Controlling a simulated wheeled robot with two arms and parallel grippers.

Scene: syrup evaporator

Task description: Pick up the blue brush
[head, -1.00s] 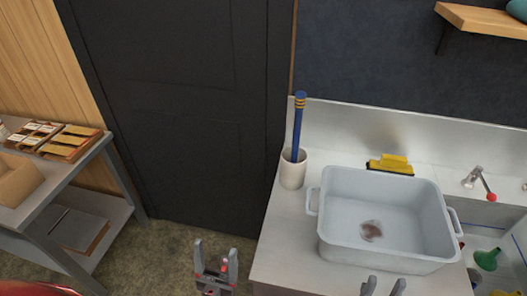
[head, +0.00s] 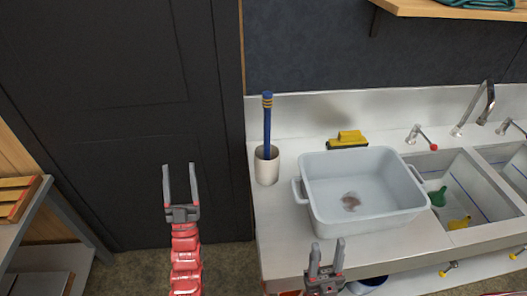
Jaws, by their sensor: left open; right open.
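The blue brush (head: 267,125) stands upright in a white cup (head: 266,168) at the left end of the metal counter. Its blue handle with yellow bands shows; its lower end is hidden in the cup. My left gripper (head: 180,184) is open and empty, left of the cup and in front of the dark door. My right gripper (head: 326,260) is open and empty at the counter's front edge, below the grey basin. Neither gripper touches the brush.
A grey basin (head: 318,211) with a brownish stain sits right of the cup. A yellow scrub brush (head: 347,140) lies behind it. Sinks with a green funnel (head: 437,196) and a tap (head: 482,102) are at right. A wooden shelf (head: 450,8) hangs above. A side table (head: 40,215) stands at left.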

